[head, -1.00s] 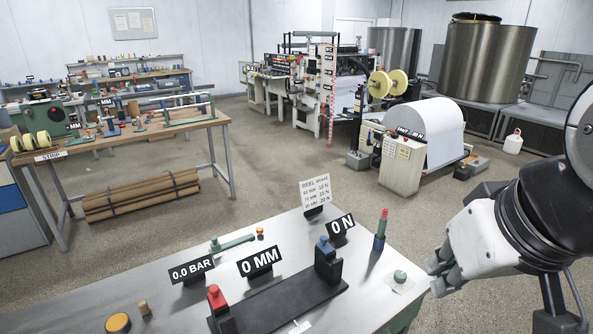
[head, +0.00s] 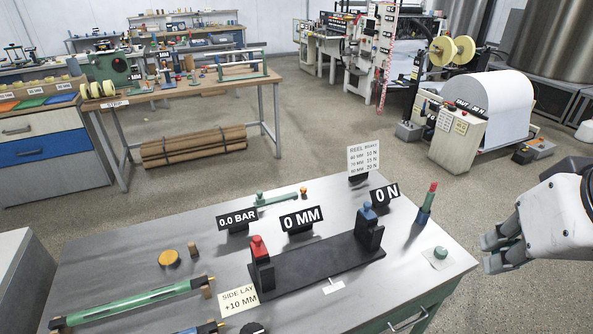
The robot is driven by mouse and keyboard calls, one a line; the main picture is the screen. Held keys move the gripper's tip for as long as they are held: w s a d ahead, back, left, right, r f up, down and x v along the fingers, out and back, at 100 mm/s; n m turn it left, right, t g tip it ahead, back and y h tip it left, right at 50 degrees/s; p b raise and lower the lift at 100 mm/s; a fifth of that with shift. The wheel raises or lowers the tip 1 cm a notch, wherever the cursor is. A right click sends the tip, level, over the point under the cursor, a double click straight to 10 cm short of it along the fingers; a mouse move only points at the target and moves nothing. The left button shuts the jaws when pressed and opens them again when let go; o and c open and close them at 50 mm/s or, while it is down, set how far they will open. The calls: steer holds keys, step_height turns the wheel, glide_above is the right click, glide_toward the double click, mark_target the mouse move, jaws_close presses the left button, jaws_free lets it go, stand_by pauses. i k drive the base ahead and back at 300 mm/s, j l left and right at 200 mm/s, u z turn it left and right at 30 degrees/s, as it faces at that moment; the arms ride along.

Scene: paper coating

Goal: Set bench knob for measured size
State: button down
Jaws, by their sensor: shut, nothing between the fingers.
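The grey-topped bench (head: 120,262) fills the front. On it a black fixture (head: 318,262) has a red-topped post (head: 258,250) at the left and a blue-topped post (head: 369,217) at the right. Black signs read 0.0 BAR (head: 237,219), 0 MM (head: 302,220) and 0 N (head: 385,195). A reel brake card (head: 363,158) at the far edge pairs MM sizes with N values in small print. A dark round knob (head: 252,328) is cut off at the bottom edge. My gripper (head: 490,254) is shut and empty, beyond the bench's right end.
Behind stand a wooden table (head: 190,93), a cabinet (head: 45,150) and a paper-roll machine (head: 500,105). Open floor lies between.

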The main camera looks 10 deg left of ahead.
mark_target(440, 252)
steer(key=z, duration=0.5)
steer(key=i+z, duration=0.4)
steer(key=z, duration=0.15)
steer(key=i+j+z, duration=0.15)
steer(key=z, duration=0.15)
